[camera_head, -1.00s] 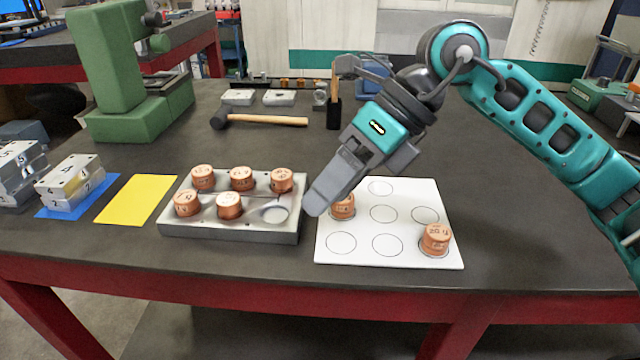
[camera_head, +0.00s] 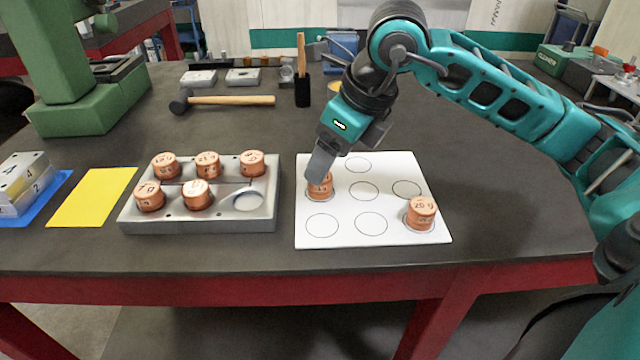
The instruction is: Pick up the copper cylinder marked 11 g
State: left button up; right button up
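Copper cylinders stand in the grey mould base (camera_head: 262,222): three in the back row (camera_head: 165,165), (camera_head: 207,165), (camera_head: 252,164) and two in front (camera_head: 149,196), (camera_head: 198,195). Its front right pocket is empty. Two more stand on the white sheet with circles (camera_head: 372,170): one at the left (camera_head: 321,190) and one at the right (camera_head: 421,213) that seems to read 20 g. I cannot read 11 g surely on any. My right gripper (camera_head: 319,172) points down at the sheet's left cylinder and partly covers its top; its finger gap is hidden. My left gripper is not in view.
A yellow sheet (camera_head: 92,197) and grey numbered blocks (camera_head: 22,183) on a blue sheet lie at the left. A hammer (camera_head: 225,100), grey blocks and an upright wooden-handled tool (camera_head: 302,80) are behind. The dark table (camera_head: 500,210) is clear at the right.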

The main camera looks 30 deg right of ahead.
jog(key=x, duration=0.3)
jog(key=shift+a+f, duration=0.1)
jog(key=shift+f, duration=0.3)
jog(key=shift+r, duration=0.1)
grip_shut()
